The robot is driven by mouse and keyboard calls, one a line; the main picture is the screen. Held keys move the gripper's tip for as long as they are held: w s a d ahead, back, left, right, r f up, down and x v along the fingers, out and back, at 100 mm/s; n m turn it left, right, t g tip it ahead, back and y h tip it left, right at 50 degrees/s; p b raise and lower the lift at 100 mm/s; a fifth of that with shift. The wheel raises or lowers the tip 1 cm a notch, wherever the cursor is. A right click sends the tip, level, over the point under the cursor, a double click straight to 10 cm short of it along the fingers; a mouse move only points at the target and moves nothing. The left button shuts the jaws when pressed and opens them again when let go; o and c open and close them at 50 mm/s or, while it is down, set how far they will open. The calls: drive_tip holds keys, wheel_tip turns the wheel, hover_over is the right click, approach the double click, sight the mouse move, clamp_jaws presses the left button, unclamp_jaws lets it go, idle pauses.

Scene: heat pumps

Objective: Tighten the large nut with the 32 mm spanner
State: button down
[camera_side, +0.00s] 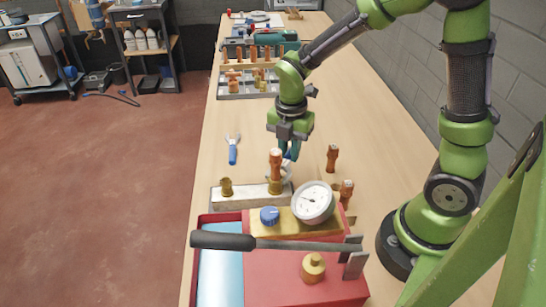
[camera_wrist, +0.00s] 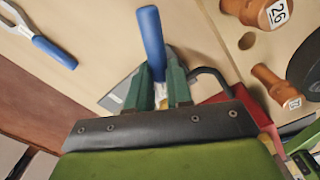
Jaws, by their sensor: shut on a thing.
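My gripper (camera_side: 288,150) is shut on a blue-handled spanner (camera_side: 287,156). In the wrist view the blue handle (camera_wrist: 151,38) stands out between my green fingertips (camera_wrist: 157,88). The grey spanner head is close to the brass nut (camera_side: 275,186) under an upright copper piece (camera_side: 275,163) on a pale block (camera_side: 246,198). I cannot tell whether the head is around the nut or beside it. A smaller brass fitting (camera_side: 226,187) sits at the block's left end. Another blue-handled spanner (camera_side: 233,150) lies on the table; it also shows in the wrist view (camera_wrist: 45,42). No spanner size is readable.
Two copper pieces (camera_side: 333,158) (camera_side: 347,192) stand to the right. A white gauge (camera_side: 314,202), a blue knob (camera_side: 270,215) and a long black-handled tool (camera_side: 223,241) are in front, by a red box (camera_side: 280,285). A rack (camera_side: 248,82) stands behind. The mid-table is mostly clear.

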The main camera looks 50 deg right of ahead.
drive_tip(key=shift+a, duration=0.15)
drive_tip(key=shift+s+a, duration=0.1)
drive_tip(key=shift+a, duration=0.25)
drive_tip(key=shift+a, duration=0.1)
drive_tip(key=shift+s, duration=0.15)
idle(0.4)
